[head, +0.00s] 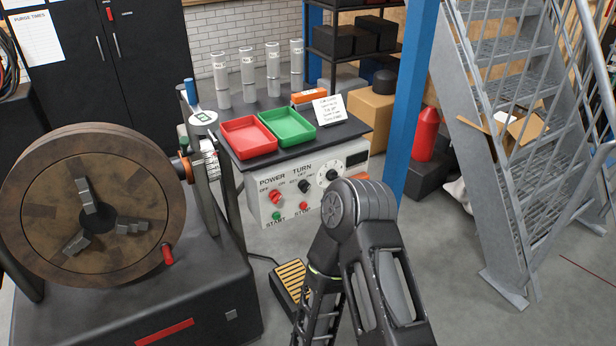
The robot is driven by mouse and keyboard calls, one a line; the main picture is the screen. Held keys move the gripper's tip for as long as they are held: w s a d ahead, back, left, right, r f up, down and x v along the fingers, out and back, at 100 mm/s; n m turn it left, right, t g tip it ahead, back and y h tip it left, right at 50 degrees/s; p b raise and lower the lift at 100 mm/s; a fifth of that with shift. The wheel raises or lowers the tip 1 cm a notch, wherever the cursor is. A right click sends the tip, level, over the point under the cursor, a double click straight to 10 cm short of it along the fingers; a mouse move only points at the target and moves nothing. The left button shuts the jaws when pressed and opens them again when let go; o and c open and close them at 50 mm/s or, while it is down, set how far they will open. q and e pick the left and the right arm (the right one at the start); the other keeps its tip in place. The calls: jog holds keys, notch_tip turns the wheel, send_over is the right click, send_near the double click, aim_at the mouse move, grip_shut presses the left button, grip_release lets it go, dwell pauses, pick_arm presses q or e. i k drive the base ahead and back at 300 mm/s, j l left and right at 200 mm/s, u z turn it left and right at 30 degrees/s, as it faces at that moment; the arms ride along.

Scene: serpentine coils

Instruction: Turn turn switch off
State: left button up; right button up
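The white control box (262,206) stands under the black table top, left of the picture's centre. Its TURN switch (305,186) is a small black knob under the word TURN. Its pointing direction is too small to tell. A red POWER switch (275,197) sits to its left and a dial (331,175) to its right. The green START button (276,216) and red STOP button (303,206) are below. One of my dark arms rises from the bottom edge and bends in front of the box's right part. Neither gripper shows clearly in this view.
A large chuck (95,205) of a lathe-like machine stands at the left. A red tray (248,136) and green tray (287,126) lie on the table. A yellow-topped pedal (290,279) is on the floor. A blue post (410,110) and metal stairs (500,145) stand right.

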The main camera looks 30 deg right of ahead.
aim_at(303, 186)
jog(key=z, duration=1.2)
jog(key=i+l, duration=0.1)
jog(key=l, duration=0.3)
jog(key=i+l, duration=0.1)
jog(key=l, duration=0.3)
jog(key=i+l, duration=0.15)
jog(key=l, duration=0.25)
jog(key=i+l, duration=0.1)
jog(key=l, duration=0.3)
jog(key=i+l, duration=0.1)
jog(key=l, duration=0.3)
